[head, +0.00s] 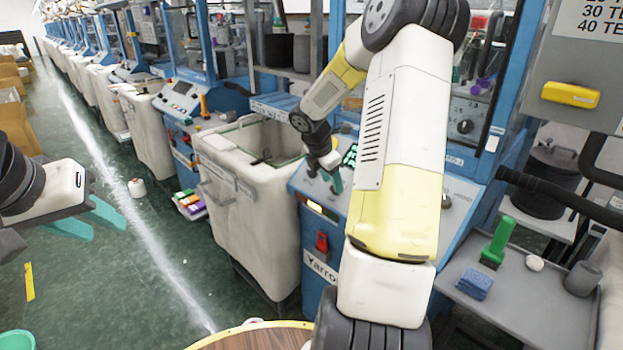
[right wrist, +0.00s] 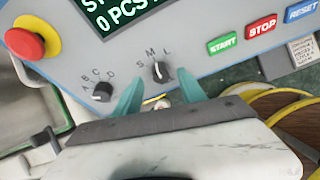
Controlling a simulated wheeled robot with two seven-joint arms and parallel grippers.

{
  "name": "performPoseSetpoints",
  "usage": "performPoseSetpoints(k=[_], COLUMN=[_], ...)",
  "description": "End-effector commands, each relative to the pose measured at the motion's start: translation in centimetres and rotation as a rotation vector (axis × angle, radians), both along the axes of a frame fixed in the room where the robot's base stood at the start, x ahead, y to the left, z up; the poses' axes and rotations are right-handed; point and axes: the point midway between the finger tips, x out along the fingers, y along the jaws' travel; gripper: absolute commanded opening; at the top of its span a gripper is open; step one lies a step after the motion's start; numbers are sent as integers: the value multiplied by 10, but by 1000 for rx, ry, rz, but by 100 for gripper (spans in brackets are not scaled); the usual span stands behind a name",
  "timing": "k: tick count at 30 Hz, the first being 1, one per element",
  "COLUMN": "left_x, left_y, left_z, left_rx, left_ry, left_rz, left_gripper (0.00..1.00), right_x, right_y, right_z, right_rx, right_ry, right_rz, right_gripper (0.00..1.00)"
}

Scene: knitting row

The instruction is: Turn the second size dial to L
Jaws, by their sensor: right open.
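In the right wrist view, the size dial (right wrist: 160,72) is a dark knob on the grey panel, with S, M and L printed above it. Its pale mark points up, roughly at M; the exact setting is hard to read. A second dark dial (right wrist: 103,93), lettered A to D, sits to its left. My right gripper (right wrist: 158,92) is open, its teal fingers apart just below the size dial, one to each side, holding nothing. In the head view, my right gripper (head: 326,178) is over the machine's panel and hides the dials. My left gripper (head: 108,229) is open and empty above the floor.
A red stop knob (right wrist: 25,38), a display (right wrist: 125,15) and START (right wrist: 222,44), STOP (right wrist: 262,27) and RESET (right wrist: 302,12) buttons surround the dials. A white bin (head: 240,210) stands left of the machine. A grey tray (head: 530,305) with a green brush (head: 497,243) is at right.

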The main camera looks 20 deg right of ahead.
Motion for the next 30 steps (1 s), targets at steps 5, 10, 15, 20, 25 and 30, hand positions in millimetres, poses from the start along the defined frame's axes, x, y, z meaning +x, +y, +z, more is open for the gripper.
performPoseSetpoints(k=[5,10,15,20,25,30], left_x=[0,0,0,0,0,0], left_y=[0,0,0,0,0,0], left_z=[0,0,0,0,0,0], left_rx=[0,0,0,0,0,0], left_ry=[0,0,0,0,0,0], left_rz=[0,0,0,0,0,0], left_gripper=[36,36,36,36,36,36], right_x=[3,4,4,4,4,4], right_y=[-7,-9,-9,-8,-8,-8], right_z=[-18,-22,-22,-22,-22,-22], right_rx=[1,0,0,0,0,3], right_ry=[1,-2,-1,-1,-1,-7], right_rz=[-1,-1,-2,-2,-2,-11], right_gripper=[48,48,48,17,0,0])
